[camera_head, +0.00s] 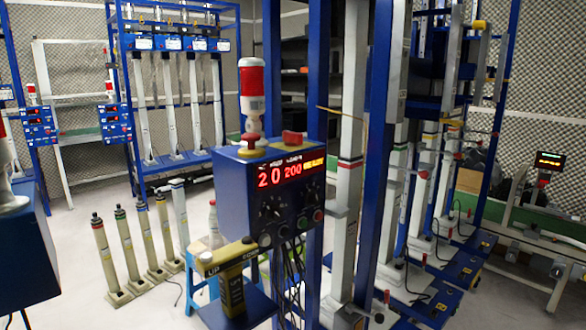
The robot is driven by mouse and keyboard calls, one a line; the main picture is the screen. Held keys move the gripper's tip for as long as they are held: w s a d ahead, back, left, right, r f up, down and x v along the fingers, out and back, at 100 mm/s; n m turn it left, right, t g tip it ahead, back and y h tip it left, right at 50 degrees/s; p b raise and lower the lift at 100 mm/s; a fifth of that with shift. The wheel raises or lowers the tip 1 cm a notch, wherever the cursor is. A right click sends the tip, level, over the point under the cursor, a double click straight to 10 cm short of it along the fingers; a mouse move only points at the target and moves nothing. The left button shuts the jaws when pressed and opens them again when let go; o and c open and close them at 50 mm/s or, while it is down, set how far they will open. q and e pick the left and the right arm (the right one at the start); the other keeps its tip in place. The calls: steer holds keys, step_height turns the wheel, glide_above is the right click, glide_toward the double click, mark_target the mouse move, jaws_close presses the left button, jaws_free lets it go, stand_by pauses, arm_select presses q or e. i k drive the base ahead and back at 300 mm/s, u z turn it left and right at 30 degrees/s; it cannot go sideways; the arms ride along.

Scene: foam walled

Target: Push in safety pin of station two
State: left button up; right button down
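A blue control box (270,200) stands in the middle, fixed at a blue post. Its red display (292,172) reads about "2 0 200", with knobs and buttons below. A thin yellowish rod (342,112) sticks out sideways by the blue frame behind the box; it may be a safety pin, but I cannot tell which station it belongs to or how deep it sits. Small yellow parts also show on the right rack, one near the top (478,25). Neither of my grippers is in view.
A red and white beacon (251,90) tops the box. A T-shaped handle marked "UP" (229,265) stands before it on a blue plate. Another blue box (22,255) is at the left edge. Several upright tubes (132,245) stand on the floor, with clear floor left of them.

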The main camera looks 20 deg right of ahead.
mark_target(459, 156)
steer(key=z, duration=2)
steer(key=i, duration=0.5)
steer(key=z, duration=0.85)
steer(key=i, duration=1.6)
steer(key=u, duration=0.2)
